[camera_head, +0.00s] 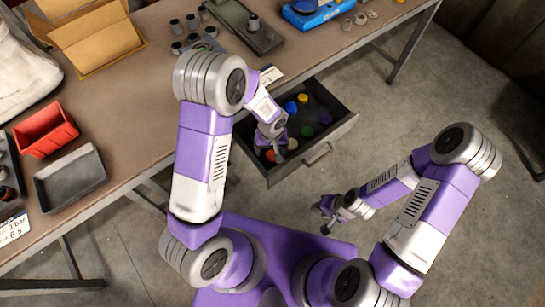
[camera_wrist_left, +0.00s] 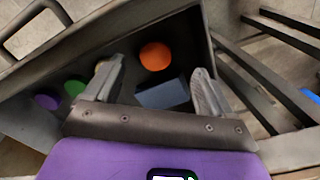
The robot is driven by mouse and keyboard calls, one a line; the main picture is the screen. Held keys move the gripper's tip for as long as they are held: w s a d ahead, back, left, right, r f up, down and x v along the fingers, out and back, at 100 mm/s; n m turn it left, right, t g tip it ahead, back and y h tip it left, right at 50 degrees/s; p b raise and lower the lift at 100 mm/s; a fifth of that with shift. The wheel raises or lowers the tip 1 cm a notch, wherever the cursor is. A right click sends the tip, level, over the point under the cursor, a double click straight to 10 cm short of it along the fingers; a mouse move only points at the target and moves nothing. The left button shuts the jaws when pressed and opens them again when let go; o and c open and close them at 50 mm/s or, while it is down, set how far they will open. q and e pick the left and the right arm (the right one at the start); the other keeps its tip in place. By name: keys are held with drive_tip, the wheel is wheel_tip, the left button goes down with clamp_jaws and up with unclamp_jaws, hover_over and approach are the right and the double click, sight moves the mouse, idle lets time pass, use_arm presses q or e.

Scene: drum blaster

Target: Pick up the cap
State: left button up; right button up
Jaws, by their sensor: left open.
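Several coloured caps lie in the open drawer (camera_head: 341,132). The orange cap (camera_wrist_left: 155,56) lies ahead of my left gripper (camera_wrist_left: 159,68), between the lines of its fingers in the left wrist view. My left gripper is open and empty, reaching down into the drawer's near left part; the orange cap also shows beside it in the head view (camera_head: 270,155). A green cap (camera_wrist_left: 74,87) and a purple cap (camera_wrist_left: 46,101) lie to the left in the wrist view. A yellow cap (camera_head: 303,97) and a blue cap (camera_head: 290,107) lie farther back. My right gripper (camera_head: 328,222) hangs outside the drawer; its jaw state is unclear.
A grey-blue block (camera_wrist_left: 163,94) lies in the drawer close to the orange cap. The drawer walls stand around my left gripper. The workbench (camera_head: 135,100) above holds a red bin (camera_head: 45,130), a dark tray (camera_head: 70,178) and a cardboard box (camera_head: 95,35).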

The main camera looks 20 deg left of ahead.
sight(272, 157)
use_arm(q)
drive_tip(key=f+b, duration=0.1)
drive_tip(key=f, duration=0.4)
drive_tip(key=w+f+b, duration=0.1)
drive_tip(key=f, duration=0.1)
drive_tip(key=shift+d+f+b, duration=0.1)
drive_tip(key=shift+f+b, duration=0.1)
drive_tip(key=shift+b, duration=0.15)
drive_tip(key=shift+r, duration=0.1)
drive_tip(key=shift+c, duration=0.3)
drive_tip(key=c, duration=1)
